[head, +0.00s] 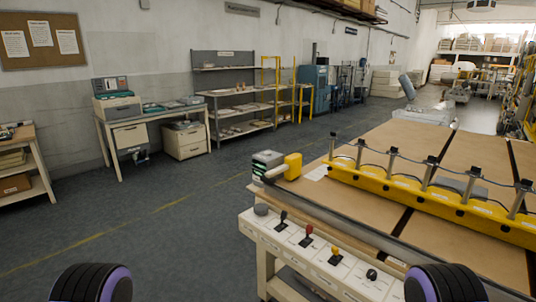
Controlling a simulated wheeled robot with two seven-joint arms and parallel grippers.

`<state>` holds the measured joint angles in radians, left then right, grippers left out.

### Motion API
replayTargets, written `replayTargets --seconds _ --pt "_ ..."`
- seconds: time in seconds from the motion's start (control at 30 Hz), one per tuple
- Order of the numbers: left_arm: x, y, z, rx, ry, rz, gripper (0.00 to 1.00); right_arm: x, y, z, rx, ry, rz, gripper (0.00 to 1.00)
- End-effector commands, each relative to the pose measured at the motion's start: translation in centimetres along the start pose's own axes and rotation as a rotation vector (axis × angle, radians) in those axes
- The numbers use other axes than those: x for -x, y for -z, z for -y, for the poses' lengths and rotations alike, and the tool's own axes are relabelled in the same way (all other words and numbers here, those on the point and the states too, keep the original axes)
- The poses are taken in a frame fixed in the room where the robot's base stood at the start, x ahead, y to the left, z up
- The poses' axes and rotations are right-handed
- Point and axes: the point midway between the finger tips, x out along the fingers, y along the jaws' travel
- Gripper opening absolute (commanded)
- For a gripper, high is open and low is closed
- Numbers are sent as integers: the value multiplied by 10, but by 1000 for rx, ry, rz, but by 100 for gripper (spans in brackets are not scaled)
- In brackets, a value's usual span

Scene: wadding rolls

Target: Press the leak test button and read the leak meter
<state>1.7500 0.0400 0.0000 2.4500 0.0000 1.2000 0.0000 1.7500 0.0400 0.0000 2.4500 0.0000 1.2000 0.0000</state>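A white control panel (318,262) runs along the near edge of the work table. The panel labels are too small to read, so I cannot tell which control is the leak test button. A small grey box with green parts (266,163) stands at the table corner, beside a yellow block (293,165). I cannot make out a leak meter dial. Neither gripper is in view.
A yellow bar (420,200) with several metal posts and a hose lies across the brown table top (468,255). A desk with a device (117,107) and grey shelves (233,100) stand along the back wall. The grey floor (150,220) at left is clear.

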Motion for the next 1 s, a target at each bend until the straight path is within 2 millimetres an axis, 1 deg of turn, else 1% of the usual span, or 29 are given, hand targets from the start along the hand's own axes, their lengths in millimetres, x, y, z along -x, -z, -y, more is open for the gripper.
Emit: replayTargets --seconds 0.03,0.07,0.1,0.17,0.2,0.23,1.0 --pt "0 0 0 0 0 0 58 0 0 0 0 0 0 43" --pt "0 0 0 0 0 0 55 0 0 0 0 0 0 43" --pt "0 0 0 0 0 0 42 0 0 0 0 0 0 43" --pt "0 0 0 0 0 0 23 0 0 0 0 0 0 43" --pt "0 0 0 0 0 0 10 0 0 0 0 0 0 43" --pt "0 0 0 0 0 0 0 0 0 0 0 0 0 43" --pt "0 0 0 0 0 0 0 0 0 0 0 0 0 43"
